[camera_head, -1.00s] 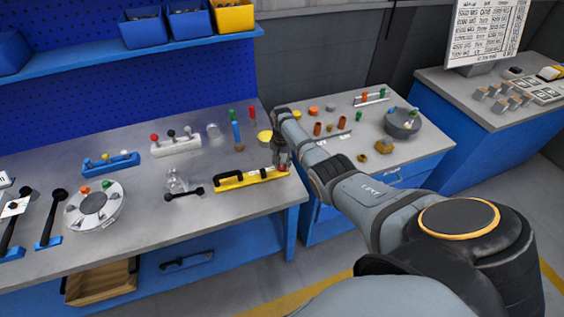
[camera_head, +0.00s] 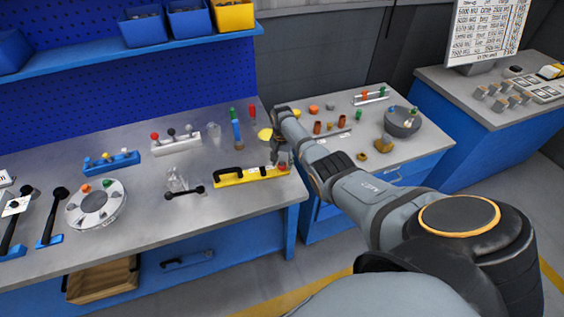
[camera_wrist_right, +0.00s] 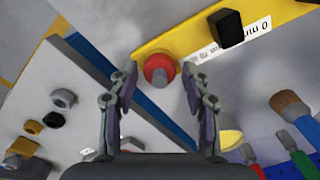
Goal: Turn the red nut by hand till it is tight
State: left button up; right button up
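The red nut (camera_head: 283,168) sits at the right end of a yellow bar-shaped fixture (camera_head: 228,181) with a black handle, near the bench's right front corner. In the right wrist view, the red nut (camera_wrist_right: 159,68) is round with a grey stud end at its middle. The yellow fixture (camera_wrist_right: 190,32) also shows there, with a white label and a black block. My right gripper (camera_head: 280,158) is just above the nut. In the wrist view, the right gripper (camera_wrist_right: 160,68) is open, one finger on each side of the nut with visible gaps. My left gripper is not in view.
A black-handled tool (camera_head: 184,193) lies left of the fixture. A yellow round piece (camera_head: 265,134) and several upright coloured-handle tools stand behind it. A second bench (camera_head: 345,160) with small parts and a grey bowl (camera_head: 402,123) is to the right, across a gap.

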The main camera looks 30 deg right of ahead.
aim_at(282, 165)
dwell(0.3)
notch_tip(282, 165, up, 12)
dwell(0.3)
